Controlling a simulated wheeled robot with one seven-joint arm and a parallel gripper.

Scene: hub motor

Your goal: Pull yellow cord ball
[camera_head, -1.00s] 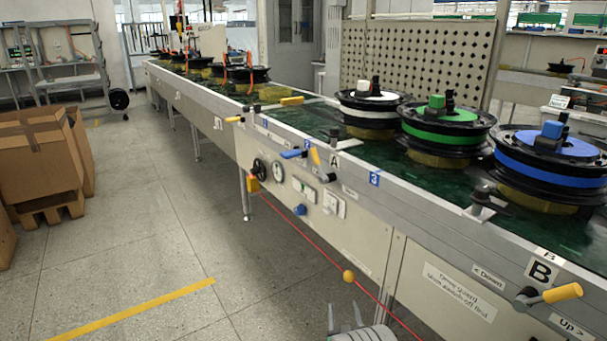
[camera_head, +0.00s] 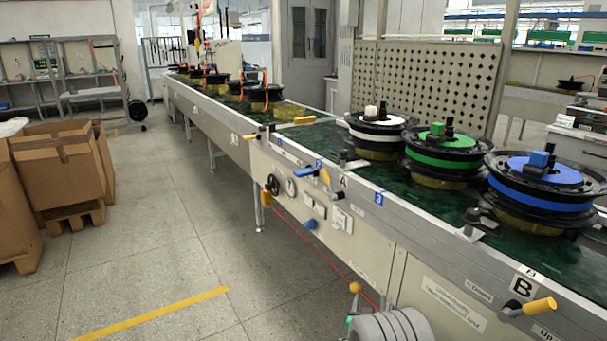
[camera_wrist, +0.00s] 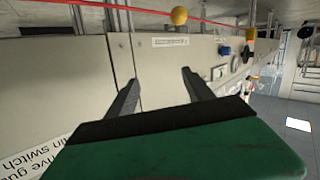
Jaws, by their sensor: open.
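The yellow ball (camera_head: 354,287) hangs on a red cord (camera_head: 322,259) along the front of the conveyor. In the wrist view the ball (camera_wrist: 179,15) shows near the top edge, with the red cord (camera_wrist: 225,22) running close by. My gripper (camera_head: 352,312) is at the bottom of the head view, close below the ball in the picture and partly hidden by my wrist. In the wrist view my gripper (camera_wrist: 160,78) has its two fingers apart with nothing between them. The ball lies beyond the fingertips, outside the jaws.
The conveyor's front panel (camera_head: 398,275) runs close beside my gripper. A yellow-handled lever (camera_head: 538,306) sticks out at right, and a blue lever (camera_head: 304,172) is farther along. Wheel hubs (camera_head: 445,150) stand on the belt. Cardboard boxes (camera_head: 65,170) stand left; the floor between is clear.

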